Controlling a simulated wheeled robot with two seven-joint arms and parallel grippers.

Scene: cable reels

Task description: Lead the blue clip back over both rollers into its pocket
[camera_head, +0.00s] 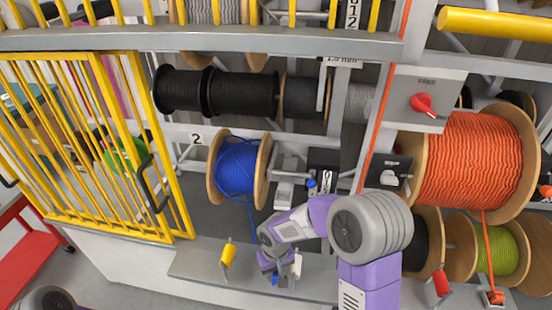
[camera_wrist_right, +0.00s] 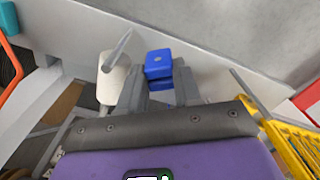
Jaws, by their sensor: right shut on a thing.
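My right gripper (camera_head: 283,272) is low in front of the rack, above the front ledge. It is shut on the blue clip (camera_wrist_right: 158,64), which sits between the fingertips in the right wrist view; only a small part of the clip (camera_head: 275,281) shows in the head view. The blue reel (camera_head: 236,166) hangs behind, and its blue cable (camera_head: 251,212) runs down until my right arm hides it. A yellow roller (camera_head: 228,255) stands left of the gripper. A white roller (camera_wrist_right: 113,80) stands close beside the fingers. I cannot tell which holder is the clip's pocket. My left gripper is out of view.
A yellow barred gate (camera_head: 95,150) stands at the left, with a red cart (camera_head: 30,250) beyond it. The ledge (camera_head: 200,262) is clear left of the yellow roller.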

